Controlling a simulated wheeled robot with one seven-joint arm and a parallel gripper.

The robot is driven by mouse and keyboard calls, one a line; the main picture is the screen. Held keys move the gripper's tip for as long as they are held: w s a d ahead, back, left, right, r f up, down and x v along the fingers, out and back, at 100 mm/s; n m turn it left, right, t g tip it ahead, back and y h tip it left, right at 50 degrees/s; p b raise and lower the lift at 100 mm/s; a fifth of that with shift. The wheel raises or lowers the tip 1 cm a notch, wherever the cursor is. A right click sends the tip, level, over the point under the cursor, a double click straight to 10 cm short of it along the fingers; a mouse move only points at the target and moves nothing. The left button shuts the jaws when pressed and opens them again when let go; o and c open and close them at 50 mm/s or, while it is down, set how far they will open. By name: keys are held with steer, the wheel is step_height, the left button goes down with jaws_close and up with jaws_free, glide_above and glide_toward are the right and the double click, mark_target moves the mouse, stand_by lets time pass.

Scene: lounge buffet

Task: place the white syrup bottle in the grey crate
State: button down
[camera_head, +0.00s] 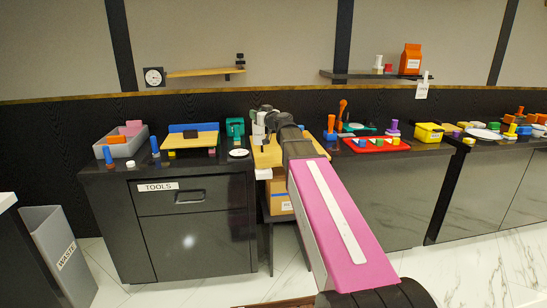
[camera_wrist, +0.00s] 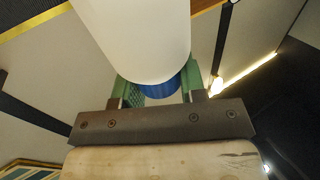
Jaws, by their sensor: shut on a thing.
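The white syrup bottle (camera_wrist: 140,30) fills the upper middle of the wrist view, with a blue part low on it. My gripper (camera_wrist: 162,90) is shut on it, with green finger pads on either side. In the head view the bottle (camera_head: 259,128) looks small and white at the end of my arm, above the middle of the counter, and my gripper (camera_head: 266,122) is partly hidden there. The grey crate (camera_head: 125,149) stands on the left counter, well left of my gripper. Pink and orange things lie in it.
A blue bottle (camera_head: 155,147) stands just right of the crate, and a white lid-like piece (camera_head: 131,163) lies in front. A wooden board (camera_head: 190,140) and a green device (camera_head: 235,128) stand between crate and gripper. A red tray (camera_head: 377,146) is to the right.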

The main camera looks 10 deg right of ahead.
steer(key=shift+s+a+r+n+g+y, duration=0.15)
steer(key=shift+a+r+n+g+y, duration=0.55)
steer(key=shift+a+r+n+y, duration=0.35)
steer(key=shift+r+y, duration=0.15)
steer(key=shift+y, duration=0.2)
steer(key=w+d+f, duration=0.5)
steer(key=d+f, duration=0.4)
steer(key=f, duration=0.1)
steer(key=shift+w+d+f, duration=0.35)
steer(key=shift+f, duration=0.05)
steer(key=c, duration=0.7)
jaws_free()
